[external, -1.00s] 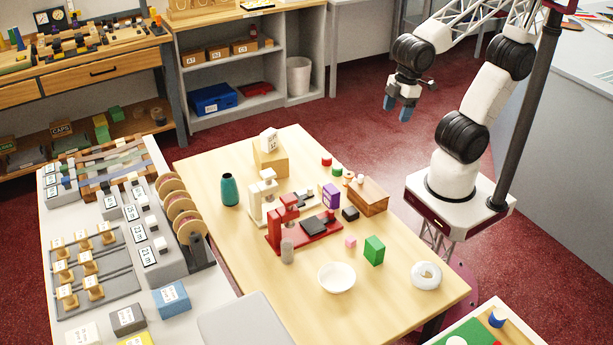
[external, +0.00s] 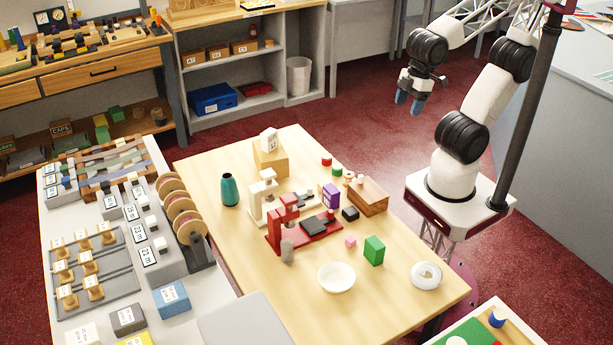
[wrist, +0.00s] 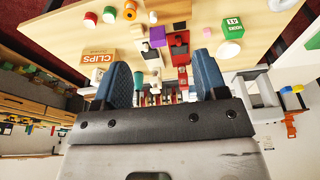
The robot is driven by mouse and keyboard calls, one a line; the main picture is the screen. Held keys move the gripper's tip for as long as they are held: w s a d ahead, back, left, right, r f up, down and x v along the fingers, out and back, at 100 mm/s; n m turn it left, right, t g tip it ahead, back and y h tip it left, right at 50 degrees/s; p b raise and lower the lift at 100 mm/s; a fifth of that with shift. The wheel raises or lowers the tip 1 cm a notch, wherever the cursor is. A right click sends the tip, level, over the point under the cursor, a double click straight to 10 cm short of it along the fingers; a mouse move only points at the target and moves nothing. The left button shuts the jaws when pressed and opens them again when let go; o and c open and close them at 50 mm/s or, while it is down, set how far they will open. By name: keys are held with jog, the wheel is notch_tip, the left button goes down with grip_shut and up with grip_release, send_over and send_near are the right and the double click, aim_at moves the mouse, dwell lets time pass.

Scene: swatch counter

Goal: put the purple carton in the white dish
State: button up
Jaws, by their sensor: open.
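The purple carton (external: 330,196) stands upright on the wooden table, between the red press and the wooden box; it also shows in the wrist view (wrist: 157,37). The white dish (external: 337,277) sits near the table's front edge, left of the green carton, and looks empty. My gripper (external: 416,101) is open and empty, with blue fingertips, high up beyond the table's far right side. In the wrist view my two blue fingers (wrist: 167,80) are spread wide, with the purple carton above and between them in the picture.
A red press (external: 290,229), a white press (external: 262,200), a black block (external: 350,213), a wooden box (external: 368,197), a green carton (external: 374,250) and a pink cube (external: 351,242) crowd around. The table's front left is clear.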

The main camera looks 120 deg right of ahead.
jog(key=w, duration=0.1)
jog(key=m+g, duration=0.3)
jog(key=m, duration=1.4)
send_over(332, 189)
jog(key=f, duration=2)
jog(key=shift+s+f, duration=0.2)
jog(key=shift+f, duration=0.2)
jog(key=shift+w+d+f+m, duration=0.1)
jog(key=shift+w+f+m, duration=0.2)
jog(key=shift+f, duration=0.25)
jog(key=shift+f, duration=0.1)
jog(key=shift+f, duration=1.15)
jog(key=shift+f, duration=0.1)
jog(key=shift+s+f, duration=0.1)
jog(key=shift+f, duration=2.4)
